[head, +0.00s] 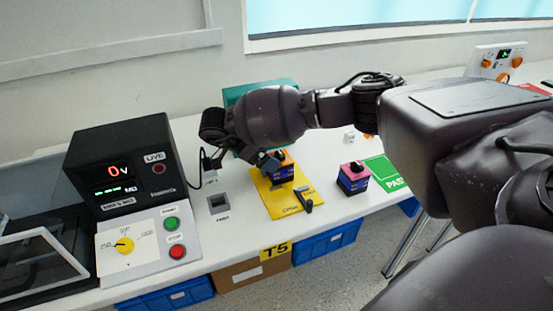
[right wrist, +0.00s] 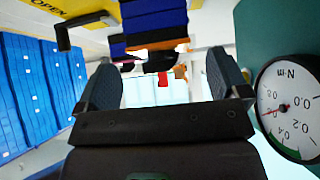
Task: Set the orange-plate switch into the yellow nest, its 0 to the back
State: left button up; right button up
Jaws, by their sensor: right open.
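The orange-plate switch (head: 283,171), dark blue and black with an orange top plate and black knob, stands upright at the yellow nest (head: 289,207). I cannot tell whether it is fully seated, and its 0 mark cannot be read. My right gripper (head: 272,162) is at the switch's top, partly covering it. In the right wrist view the right gripper (right wrist: 165,85) is open, its fingers apart either side of the knob (right wrist: 160,63), with the orange-plate switch (right wrist: 155,28) just beyond. A dark lever (head: 306,200) lies at the nest's front right. My left gripper is out of view.
A magenta-plate switch (head: 353,178) stands right of the nest, beside a green PASS mat (head: 385,172). A black tester (head: 122,165) and a grey socket block (head: 218,203) are to the left. A teal device (head: 245,92) stands behind; its dial (right wrist: 290,108) shows close to the gripper.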

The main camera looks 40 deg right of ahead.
jog(key=v, duration=0.6)
jog(key=shift+p, duration=0.4)
